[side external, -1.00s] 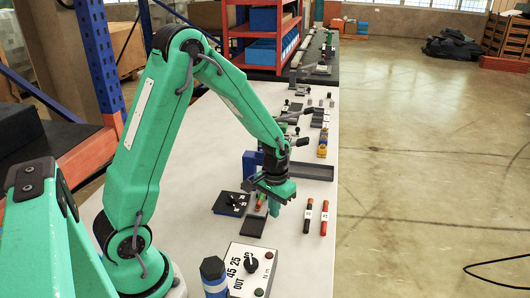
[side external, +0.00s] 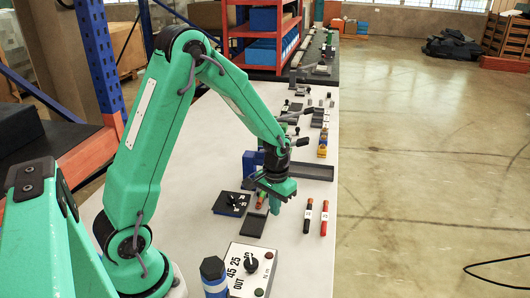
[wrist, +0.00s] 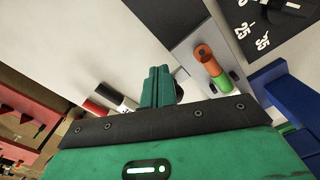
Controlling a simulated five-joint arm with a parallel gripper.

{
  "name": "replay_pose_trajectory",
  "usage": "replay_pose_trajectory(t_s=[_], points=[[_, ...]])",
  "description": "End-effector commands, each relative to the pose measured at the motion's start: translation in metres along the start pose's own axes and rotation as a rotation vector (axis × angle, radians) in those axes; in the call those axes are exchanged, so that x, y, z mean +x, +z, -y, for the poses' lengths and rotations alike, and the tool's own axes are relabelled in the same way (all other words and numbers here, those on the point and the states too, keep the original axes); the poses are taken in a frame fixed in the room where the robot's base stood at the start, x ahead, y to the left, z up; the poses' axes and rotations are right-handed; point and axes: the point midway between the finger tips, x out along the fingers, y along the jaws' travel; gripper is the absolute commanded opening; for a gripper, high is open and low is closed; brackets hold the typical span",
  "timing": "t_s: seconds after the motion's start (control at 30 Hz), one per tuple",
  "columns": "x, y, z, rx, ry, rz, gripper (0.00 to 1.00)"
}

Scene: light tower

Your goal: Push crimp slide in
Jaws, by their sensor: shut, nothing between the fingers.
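My gripper (side external: 274,208) points down beside a dark flat plate (side external: 252,226), with its fingers together and empty. In the wrist view my gripper's closed fingers (wrist: 158,85) stand over the pale table. An orange-and-green cylinder (wrist: 211,65) lies on a grey strip to their right, apart from them in the picture. The cylinder also shows in the side view (side external: 261,200), partly behind my gripper. A blue block (side external: 250,162) stands behind my gripper, and a blue part (wrist: 290,97) shows at the wrist view's right. I cannot tell which part is the crimp slide.
A black dial plate (side external: 231,204) lies left of my gripper. Black and red labelled rods (side external: 309,215) (side external: 324,218) lie to its right. A dark tray (side external: 310,171) sits behind.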

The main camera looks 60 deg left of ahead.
Motion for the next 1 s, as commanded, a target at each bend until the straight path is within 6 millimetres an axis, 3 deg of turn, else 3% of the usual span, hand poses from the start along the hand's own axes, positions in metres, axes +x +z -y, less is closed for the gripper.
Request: replay_pose_trajectory(t_s=[1.0], points=[[-0.02, 0.013, -0.008, 0.0, 0.0, -0.002, 0.0]])
